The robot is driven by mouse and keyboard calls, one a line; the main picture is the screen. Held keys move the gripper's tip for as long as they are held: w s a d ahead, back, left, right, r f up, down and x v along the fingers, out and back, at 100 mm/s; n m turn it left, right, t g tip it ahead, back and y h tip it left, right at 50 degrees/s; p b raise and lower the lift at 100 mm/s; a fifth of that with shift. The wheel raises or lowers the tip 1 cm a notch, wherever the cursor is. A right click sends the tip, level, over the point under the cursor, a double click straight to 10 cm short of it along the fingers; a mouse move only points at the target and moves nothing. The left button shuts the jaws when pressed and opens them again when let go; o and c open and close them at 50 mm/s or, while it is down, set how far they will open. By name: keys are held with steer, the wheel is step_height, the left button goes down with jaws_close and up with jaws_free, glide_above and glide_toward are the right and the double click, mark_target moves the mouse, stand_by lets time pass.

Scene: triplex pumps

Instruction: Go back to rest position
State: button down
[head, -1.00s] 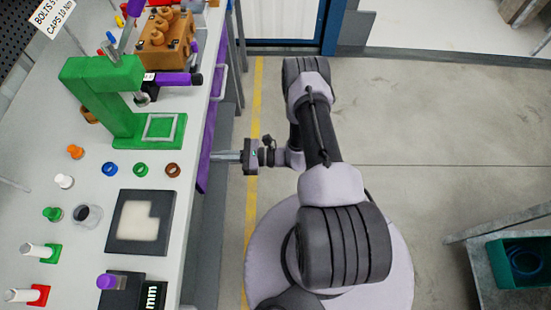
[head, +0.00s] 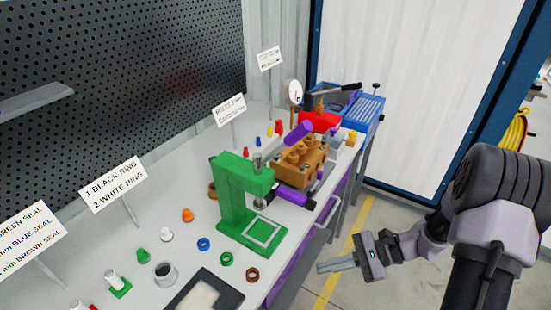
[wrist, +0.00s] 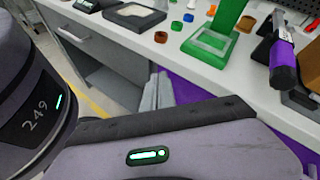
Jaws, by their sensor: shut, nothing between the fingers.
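My gripper (head: 338,263) is shut and empty. In the head view it points left, toward the workbench, and hangs over the floor just beyond the bench's front edge. My arm comes in from the right side. In the wrist view the shut fingers (wrist: 157,92) show in front of the purple and grey bench front. No object is touched by the gripper in either view.
The workbench (head: 150,255) carries a green press (head: 235,200), a brown pump block (head: 300,165), several seal rings and signs. A red item (head: 318,121) and a blue box (head: 350,110) stand at the far end. Free floor (head: 400,215) lies right of the bench.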

steer(key=s+a+r+n+t+h, duration=0.2)
steer(key=s+r+n+h, duration=0.3)
steer(key=r, duration=0.6)
steer(key=s+a+r+n+t+h, duration=0.2)
steer(key=s+r+n+h, duration=0.3)
steer(key=s+r, duration=0.4)
steer(key=shift+s+r+t+h, duration=0.15)
steer(key=shift+r+t+h, duration=0.35)
steer(key=shift+r+t, duration=0.3)
steer(key=shift+a+r, duration=0.1)
steer(key=shift+a, duration=0.05)
